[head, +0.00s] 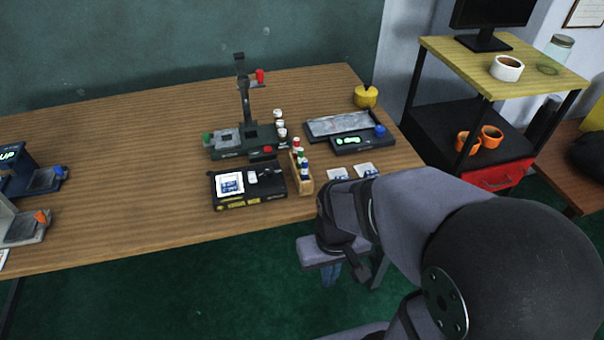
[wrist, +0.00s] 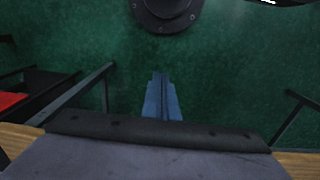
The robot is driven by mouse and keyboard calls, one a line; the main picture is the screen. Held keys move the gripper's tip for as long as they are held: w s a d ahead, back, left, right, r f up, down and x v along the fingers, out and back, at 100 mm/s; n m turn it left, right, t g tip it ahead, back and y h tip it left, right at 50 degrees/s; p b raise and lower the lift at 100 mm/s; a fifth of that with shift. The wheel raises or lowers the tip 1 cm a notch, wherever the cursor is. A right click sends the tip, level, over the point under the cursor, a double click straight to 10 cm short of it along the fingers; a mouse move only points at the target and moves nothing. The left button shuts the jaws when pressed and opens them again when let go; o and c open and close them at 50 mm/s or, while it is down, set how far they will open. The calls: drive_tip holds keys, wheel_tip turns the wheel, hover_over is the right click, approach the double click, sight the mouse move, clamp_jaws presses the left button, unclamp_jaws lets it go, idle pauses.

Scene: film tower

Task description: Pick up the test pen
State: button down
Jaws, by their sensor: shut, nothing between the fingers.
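I cannot make out the test pen for certain in either view. A small dark slim item (head: 266,173) lies on the right part of a black case (head: 250,199) with yellow lettering, near the table's front edge; it is too small to identify. My gripper (head: 331,275) hangs low in front of the table's front edge, over the green floor and to the right of and below the case. In the wrist view its two blue fingers (wrist: 162,97) are together, with nothing between them.
A wooden rack (head: 302,181) of coloured-cap bottles stands right of the case. Behind are a dark stand (head: 245,118) and a grey tray (head: 343,124). A shelf cart (head: 502,66) stands at right. The wooden table (head: 130,180) is bare at centre left.

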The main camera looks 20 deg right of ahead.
idle(0.4)
drive_tip(key=c, duration=2.1)
unclamp_jaws()
